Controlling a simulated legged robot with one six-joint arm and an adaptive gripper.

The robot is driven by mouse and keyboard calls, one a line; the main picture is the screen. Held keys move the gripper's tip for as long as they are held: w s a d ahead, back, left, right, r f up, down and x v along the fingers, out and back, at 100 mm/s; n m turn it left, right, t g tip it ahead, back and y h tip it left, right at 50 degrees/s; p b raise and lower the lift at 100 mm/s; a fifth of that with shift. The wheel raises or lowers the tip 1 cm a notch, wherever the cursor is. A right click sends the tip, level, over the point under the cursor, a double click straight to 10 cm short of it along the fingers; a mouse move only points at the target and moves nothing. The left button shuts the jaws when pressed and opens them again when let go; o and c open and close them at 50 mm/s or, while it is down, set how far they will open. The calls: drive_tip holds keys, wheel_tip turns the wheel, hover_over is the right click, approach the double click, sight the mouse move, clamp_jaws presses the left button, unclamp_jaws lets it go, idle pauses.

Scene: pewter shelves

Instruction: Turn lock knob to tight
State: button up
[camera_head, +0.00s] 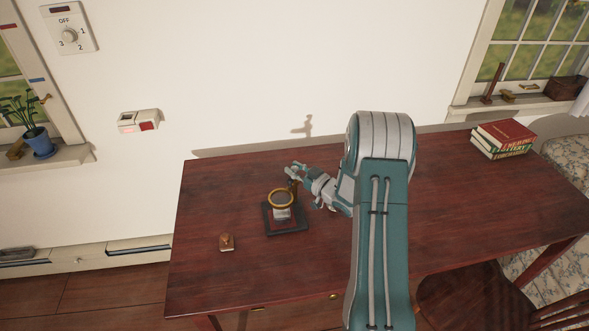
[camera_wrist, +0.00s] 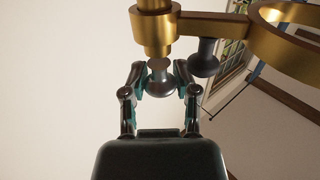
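A magnifier with a brass ring (camera_head: 281,197) stands on a dark square base (camera_head: 286,222) on the desk. In the wrist view, its brass post (camera_wrist: 154,30) and part of the ring (camera_wrist: 290,55) fill the top. A dark round knob (camera_wrist: 160,76) sits just below the post, and a second dark knob (camera_wrist: 205,58) hangs under the brass arm to its right. My gripper (camera_wrist: 160,80) has its fingers drawn in on both sides of the knob below the post and appears shut on it. In the head view, my gripper (camera_head: 294,170) is beside the ring, at its upper right; the knob is unclear there.
A small wooden stamp-like block (camera_head: 227,242) lies on the desk (camera_head: 450,190) left of the base. Books (camera_head: 503,138) are stacked at the far right. The wall is behind the desk, and a chair (camera_head: 490,295) stands at its front right.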

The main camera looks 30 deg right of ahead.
clamp_jaws()
drive_tip(key=shift+h, duration=0.3)
drive_tip(key=m+t+h, duration=0.1)
drive_tip(key=m+h, duration=0.2)
drive_tip(key=h, duration=0.1)
drive_tip(key=shift+h, duration=0.3)
drive_tip(key=shift+m+h, duration=2.1)
drive_tip(key=shift+h, duration=1.2)
drive_tip(key=o, duration=0.9)
unclamp_jaws()
drive_tip(key=shift+o, duration=0.2)
